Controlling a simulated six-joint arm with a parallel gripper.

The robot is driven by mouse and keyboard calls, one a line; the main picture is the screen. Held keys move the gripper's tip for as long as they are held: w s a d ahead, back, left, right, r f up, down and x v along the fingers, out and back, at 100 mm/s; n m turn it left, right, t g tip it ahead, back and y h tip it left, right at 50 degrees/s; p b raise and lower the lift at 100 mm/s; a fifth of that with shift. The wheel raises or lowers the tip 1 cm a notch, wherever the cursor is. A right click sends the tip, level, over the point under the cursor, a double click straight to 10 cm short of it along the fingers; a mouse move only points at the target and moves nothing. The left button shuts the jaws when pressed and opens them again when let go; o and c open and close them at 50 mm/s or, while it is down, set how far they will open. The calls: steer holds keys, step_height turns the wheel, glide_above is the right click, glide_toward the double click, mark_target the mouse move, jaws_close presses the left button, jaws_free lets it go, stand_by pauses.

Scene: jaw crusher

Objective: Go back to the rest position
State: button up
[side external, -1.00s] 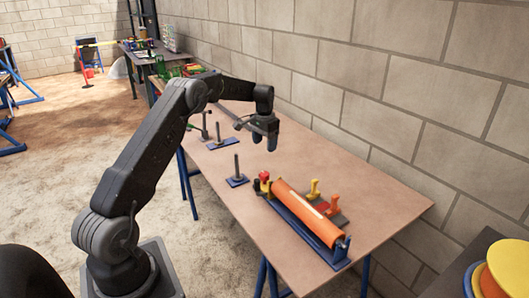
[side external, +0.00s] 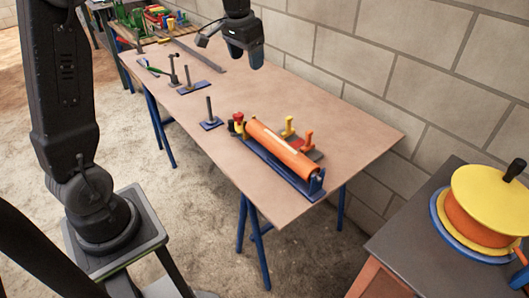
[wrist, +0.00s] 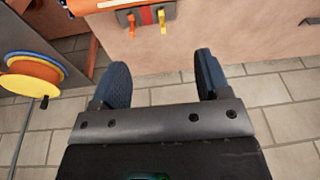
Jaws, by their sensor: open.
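My gripper (side external: 246,55) is high above the far right side of the table (side external: 345,110), near the block wall in the side view. In the wrist view its two dark fingers (wrist: 160,75) are spread apart with nothing between them. My gripper touches nothing on the table. No rest marker or stand shows.
An orange cylinder (side external: 283,149) lies on a blue cradle on the table, with red and yellow handles (side external: 288,127) beside it. Blue-based posts (side external: 210,122) stand farther back. A yellow-topped reel (side external: 490,200) stands on a dark bench at right. The block wall (side external: 430,75) runs behind the table.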

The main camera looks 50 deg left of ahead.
steer(key=s+d+r+t, duration=0.2)
steer(key=s+d+r, duration=0.1)
steer(key=s+d, duration=0.85)
steer(key=s+d+f, duration=0.1)
steer(key=s, duration=0.5)
steer(key=s+d+f+m+t, duration=0.1)
steer(key=s+d+f, duration=0.1)
steer(key=s, duration=0.4)
steer(key=shift+d+f+h, duration=0.25)
steer(key=shift+d+h, duration=0.05)
steer(key=shift+h, duration=0.1)
